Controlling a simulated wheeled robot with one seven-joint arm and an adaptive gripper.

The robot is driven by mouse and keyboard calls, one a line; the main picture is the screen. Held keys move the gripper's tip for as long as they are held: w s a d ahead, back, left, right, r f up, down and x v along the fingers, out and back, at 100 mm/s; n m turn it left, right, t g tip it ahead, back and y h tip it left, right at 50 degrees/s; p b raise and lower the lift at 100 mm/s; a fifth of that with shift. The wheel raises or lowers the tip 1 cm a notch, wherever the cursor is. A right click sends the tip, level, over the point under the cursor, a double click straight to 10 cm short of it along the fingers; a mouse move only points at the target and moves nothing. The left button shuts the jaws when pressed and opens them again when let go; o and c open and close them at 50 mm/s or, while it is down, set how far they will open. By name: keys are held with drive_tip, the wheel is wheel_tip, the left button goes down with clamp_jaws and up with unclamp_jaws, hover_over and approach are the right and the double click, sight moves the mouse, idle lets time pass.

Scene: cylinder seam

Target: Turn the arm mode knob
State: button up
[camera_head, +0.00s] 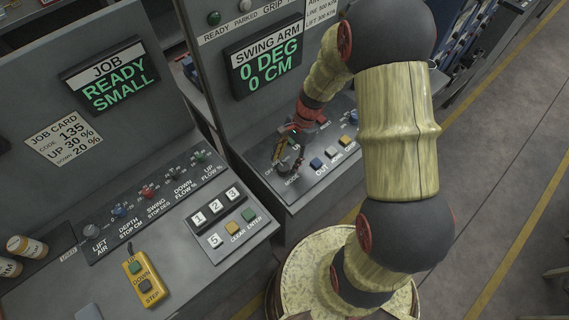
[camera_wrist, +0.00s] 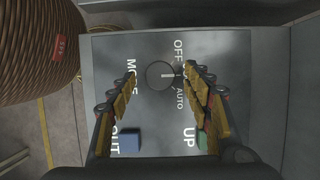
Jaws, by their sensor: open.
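The mode knob (camera_wrist: 159,76) is a round dark knob with a light pointer line on a grey panel. In the wrist view it lies between my fingertips, and the line points right, between the OFF and AUTO labels. In the head view the knob (camera_head: 283,170) shows small near the MODE label, partly crowded by my fingers. My gripper (camera_head: 288,148) is open over that panel, with one finger on each side of the knob in the wrist view. I cannot tell whether the fingers touch it or how high they are above it.
A blue button (camera_wrist: 130,142) and a green button (camera_wrist: 203,140) sit near the fingers. The swing arm screen (camera_head: 265,63) reads 0 DEG, 0 CM. On the left console are several small knobs, a number keypad (camera_head: 216,207) and a yellow step pendant (camera_head: 143,279).

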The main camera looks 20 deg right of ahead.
drive_tip(key=shift+x, duration=0.85)
drive_tip(key=c, duration=0.3)
drive_tip(key=c, duration=0.7)
drive_tip(key=shift+c, duration=0.7)
drive_tip(key=shift+n, duration=0.4)
drive_tip(key=n, duration=0.1)
drive_tip(key=n+g+p, duration=0.1)
drive_tip(key=n, duration=0.1)
drive_tip(key=shift+w+a+r+n+g+h, duration=0.1)
drive_tip(key=shift+w+n+g+h, duration=0.05)
drive_tip(key=shift+n+g+h, duration=0.2)
drive_tip(key=shift+w+n+g+h+p, duration=0.1)
drive_tip(key=shift+n+g+h+p, duration=0.25)
drive_tip(key=shift+n, duration=0.75)
drive_tip(key=shift+n+g+h+p, duration=0.1)
drive_tip(key=shift+n+h+p, duration=0.35)
drive_tip(key=shift+n, duration=0.6)
